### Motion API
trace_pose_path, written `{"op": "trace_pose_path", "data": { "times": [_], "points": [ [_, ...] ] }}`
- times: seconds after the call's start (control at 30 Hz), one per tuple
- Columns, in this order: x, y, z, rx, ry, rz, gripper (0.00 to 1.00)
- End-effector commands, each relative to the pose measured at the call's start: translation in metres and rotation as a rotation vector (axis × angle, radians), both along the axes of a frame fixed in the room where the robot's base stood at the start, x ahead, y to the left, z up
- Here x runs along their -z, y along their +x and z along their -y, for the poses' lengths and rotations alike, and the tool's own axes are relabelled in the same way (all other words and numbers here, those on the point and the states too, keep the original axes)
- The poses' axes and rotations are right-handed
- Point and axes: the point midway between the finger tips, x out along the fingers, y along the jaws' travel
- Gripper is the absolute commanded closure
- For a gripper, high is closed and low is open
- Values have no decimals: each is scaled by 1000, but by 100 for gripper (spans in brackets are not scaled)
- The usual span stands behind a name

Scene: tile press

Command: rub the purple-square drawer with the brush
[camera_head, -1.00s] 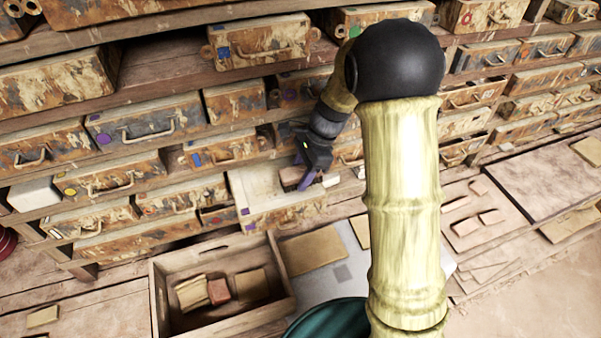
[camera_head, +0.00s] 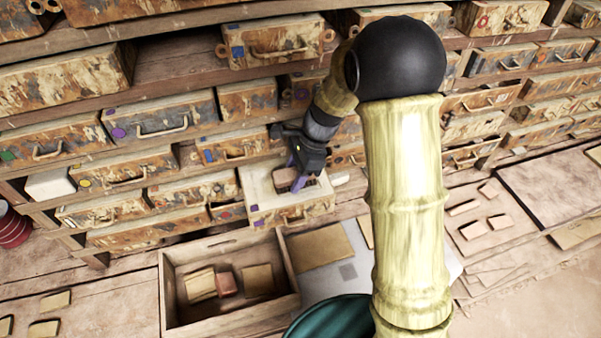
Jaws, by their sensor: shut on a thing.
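The purple-square drawer (camera_head: 300,213) sticks out of the lower rack. Its top is pale and its worn front has a handle and small purple marks at the left. My gripper (camera_head: 297,172), with purple fingers, is over this drawer. It is shut on a brown block-shaped brush (camera_head: 284,183), which is at the drawer's pale top. I cannot tell whether the brush touches the surface. The fingers hide part of the brush.
A wooden crate (camera_head: 168,290) with several blocks stands in front of the drawers. A teal round thing (camera_head: 335,318) is at the bottom edge. Another drawer (camera_head: 160,121) bears a purple circle. Loose flat tiles (camera_head: 475,228) lie at the right.

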Motion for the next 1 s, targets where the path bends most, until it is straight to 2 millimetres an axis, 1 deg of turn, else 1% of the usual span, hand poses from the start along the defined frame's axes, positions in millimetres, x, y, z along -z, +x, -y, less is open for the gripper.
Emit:
{"op": "trace_pose_path", "data": {
  "times": [0.03, 0.2, 0.63, 1.0],
  "points": [
    [3, -4, -7, -7, 2, -9, 77],
    [2, -7, -17, -7, 1, -9, 77],
    [0, -7, -21, -3, 1, -5, 77],
    [-3, -12, -45, -2, 0, -3, 77]
  ]
}}
